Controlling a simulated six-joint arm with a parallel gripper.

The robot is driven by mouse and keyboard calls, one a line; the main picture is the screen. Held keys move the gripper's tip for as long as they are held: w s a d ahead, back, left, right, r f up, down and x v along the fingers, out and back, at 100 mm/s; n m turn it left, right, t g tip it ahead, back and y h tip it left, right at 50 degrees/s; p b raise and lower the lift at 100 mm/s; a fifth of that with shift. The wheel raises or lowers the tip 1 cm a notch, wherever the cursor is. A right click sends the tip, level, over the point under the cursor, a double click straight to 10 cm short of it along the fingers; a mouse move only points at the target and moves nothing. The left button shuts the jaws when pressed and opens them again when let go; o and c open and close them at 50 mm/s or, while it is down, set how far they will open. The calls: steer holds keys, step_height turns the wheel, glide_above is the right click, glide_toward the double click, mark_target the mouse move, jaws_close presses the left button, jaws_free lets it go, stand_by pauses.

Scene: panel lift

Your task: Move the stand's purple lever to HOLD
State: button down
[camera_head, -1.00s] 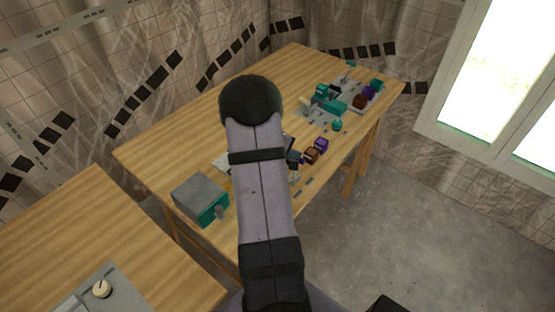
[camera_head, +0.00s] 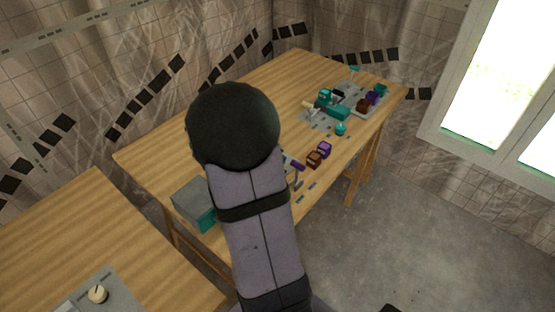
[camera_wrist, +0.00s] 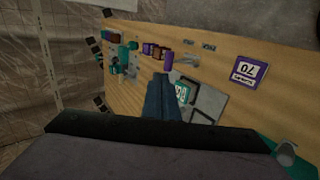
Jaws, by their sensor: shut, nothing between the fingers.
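A small purple piece (camera_head: 297,164), which looks like the end of the stand's purple lever, shows just right of my arm in the head view. The rest of the stand is hidden behind my arm there. In the wrist view a purple piece (camera_wrist: 169,59) stands just beyond my fingertips. A grey panel (camera_wrist: 208,101) with a teal label (camera_wrist: 183,93) lies beside the fingers. My gripper (camera_wrist: 160,78) is shut and empty, pointing over the table. I cannot tell whether it touches anything. The HOLD marking cannot be read.
A purple cube (camera_head: 324,149) and a brown cube (camera_head: 314,160) sit near the table's right edge. A grey and teal box (camera_head: 193,200) stands at the near left. Teal fixtures (camera_head: 333,108) crowd the far end. A purple-bordered card (camera_wrist: 247,70) lies on the wood in the wrist view.

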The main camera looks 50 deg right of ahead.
steer(key=shift+a, duration=0.1)
steer(key=a+f+h+b, duration=0.5)
steer(key=a+f+b, duration=0.2)
steer(key=b, duration=0.8)
steer(key=shift+a, duration=0.35)
steer(key=shift+d, duration=0.1)
steer(key=p, duration=0.2)
glide_toward(296, 167)
steer(key=x, duration=0.6)
steer(key=shift+d+f, duration=0.1)
steer(key=shift+d, duration=0.15)
